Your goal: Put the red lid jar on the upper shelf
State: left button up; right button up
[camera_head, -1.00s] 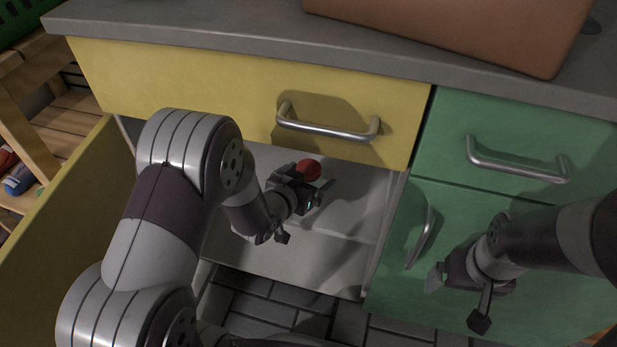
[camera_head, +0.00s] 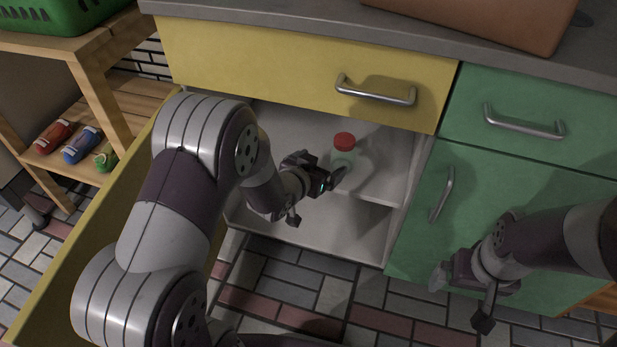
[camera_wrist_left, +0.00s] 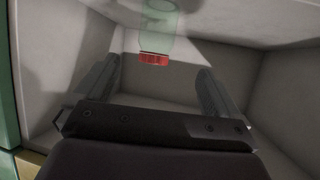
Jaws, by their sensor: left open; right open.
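The jar (camera_head: 344,158) is clear greenish glass with a red lid (camera_head: 344,139). It stands upright inside the open cabinet, on what looks like the upper shelf (camera_head: 375,188). My left gripper (camera_head: 317,194) is open and empty, just in front of and below the jar, at the cabinet opening. My right gripper (camera_head: 460,298) is open and empty in front of the green cabinet.
The open yellow door (camera_head: 90,235) stands left of my left arm. A yellow drawer (camera_head: 290,62) and grey countertop are above the opening. Green cabinet fronts (camera_head: 510,195) with metal handles are at the right. A wooden rack (camera_head: 95,95) holding shoes is at the left.

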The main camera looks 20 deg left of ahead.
pick_arm(q)
jog(key=s+a+r+n+g+y, duration=0.1)
jog(key=s+g, duration=0.4)
jog(key=s, duration=0.6)
jog(key=s+a+n+g+y, duration=0.1)
jog(key=s+a+g, duration=0.3)
jog(key=s, duration=0.7)
jog(key=shift+s+r+n+g+y, duration=0.15)
jog(key=shift+r+n+g+y, duration=0.25)
jog(key=shift+g+y, duration=0.5)
